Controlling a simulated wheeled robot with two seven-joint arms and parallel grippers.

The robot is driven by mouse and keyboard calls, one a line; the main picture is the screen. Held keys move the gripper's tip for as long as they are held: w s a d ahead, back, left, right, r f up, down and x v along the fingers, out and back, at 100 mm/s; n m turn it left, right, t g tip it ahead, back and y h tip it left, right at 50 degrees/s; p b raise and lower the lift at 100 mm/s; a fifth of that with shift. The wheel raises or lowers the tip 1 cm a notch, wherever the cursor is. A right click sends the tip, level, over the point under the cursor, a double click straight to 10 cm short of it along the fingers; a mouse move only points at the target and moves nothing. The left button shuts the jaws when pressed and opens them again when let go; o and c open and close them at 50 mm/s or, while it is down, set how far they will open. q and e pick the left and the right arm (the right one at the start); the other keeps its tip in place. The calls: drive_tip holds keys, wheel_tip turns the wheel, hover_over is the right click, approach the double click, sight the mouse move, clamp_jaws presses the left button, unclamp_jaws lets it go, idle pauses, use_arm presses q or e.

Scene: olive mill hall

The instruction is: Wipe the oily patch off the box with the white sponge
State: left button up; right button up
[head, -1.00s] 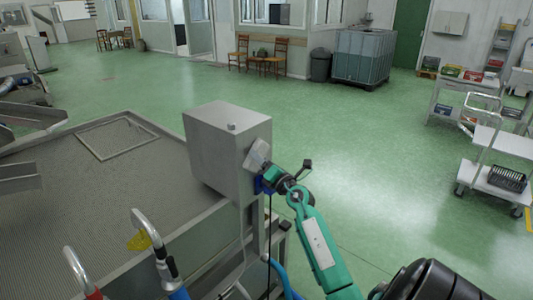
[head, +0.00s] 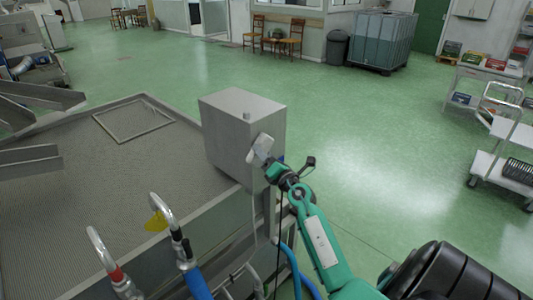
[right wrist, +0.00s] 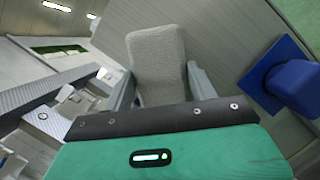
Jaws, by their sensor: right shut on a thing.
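The grey metal box (head: 228,135) stands at the edge of a mesh-floored platform. My right gripper (head: 267,162) is at the box's right-hand side face, shut on the white sponge (head: 261,147). The sponge is at that face, near its left edge; I cannot tell for certain whether it touches. In the right wrist view the sponge (right wrist: 158,55) sticks out between the two grey fingers of my right gripper (right wrist: 160,92), with the box face (right wrist: 222,40) behind it. I cannot make out an oily patch on the visible faces. My left gripper is not in view.
A blue fitting (right wrist: 297,84) juts out beside the sponge on the box face. Hoses with metal hooked ends (head: 164,207) stand at the platform's front edge. Blue hoses (head: 291,264) hang below the box. Green floor (head: 370,150) is open to the right, up to a trolley (head: 500,165).

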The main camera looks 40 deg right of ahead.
drive_tip(key=shift+s+d+p, duration=0.15)
drive_tip(key=shift+s+p, duration=0.05)
drive_tip(key=shift+s, duration=0.95)
drive_tip(key=shift+s+d+p, duration=0.1)
drive_tip(key=shift+s+p, duration=0.05)
drive_tip(key=shift+s, duration=1.65)
drive_tip(key=s, duration=0.3)
drive_tip(key=shift+d, duration=0.2)
drive_tip(key=shift+a+r+p+x, duration=0.1)
drive_tip(key=shift+a+p+x, duration=0.15)
drive_tip(key=shift+p+x, duration=0.7)
drive_tip(key=shift+a+r+p+x, duration=0.1)
drive_tip(key=shift+a+p+x, duration=0.15)
drive_tip(key=shift+x, duration=1.15)
drive_tip(key=shift+p+x, duration=0.3)
drive_tip(key=shift+x, duration=0.7)
drive_tip(key=shift+w+a, duration=0.15)
